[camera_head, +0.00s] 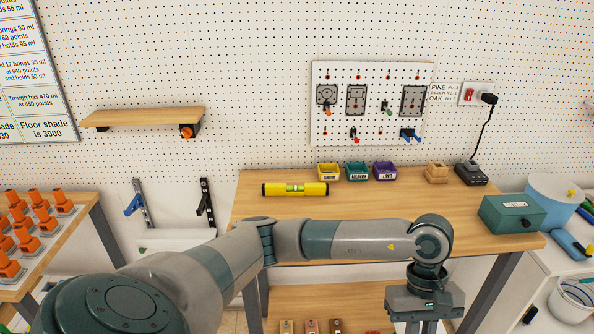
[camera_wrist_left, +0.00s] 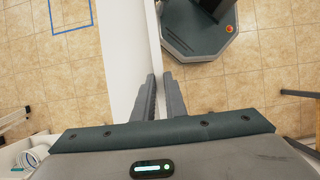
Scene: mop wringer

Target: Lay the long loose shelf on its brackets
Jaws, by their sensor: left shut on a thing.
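In the wrist view my left gripper (camera_wrist_left: 160,82) is shut on the edge of a long white board (camera_wrist_left: 122,70), which looks like the loose shelf. The board runs away from the fingers to the top of that view. In the head view my left gripper (camera_head: 425,302) points down in front of the workbench; its fingertips and the held part of the board are hidden. Two wall brackets, one with a blue part (camera_head: 135,204) and a dark one (camera_head: 205,202), stand at left. A white surface (camera_head: 175,236) shows below them, partly behind my arm. My right gripper is out of view.
The wooden workbench (camera_head: 400,205) holds a yellow level (camera_head: 295,189), small bins and a teal box (camera_head: 512,214). A short wooden shelf (camera_head: 145,117) hangs above the brackets. Tiled floor (camera_wrist_left: 265,75) shows below the gripper.

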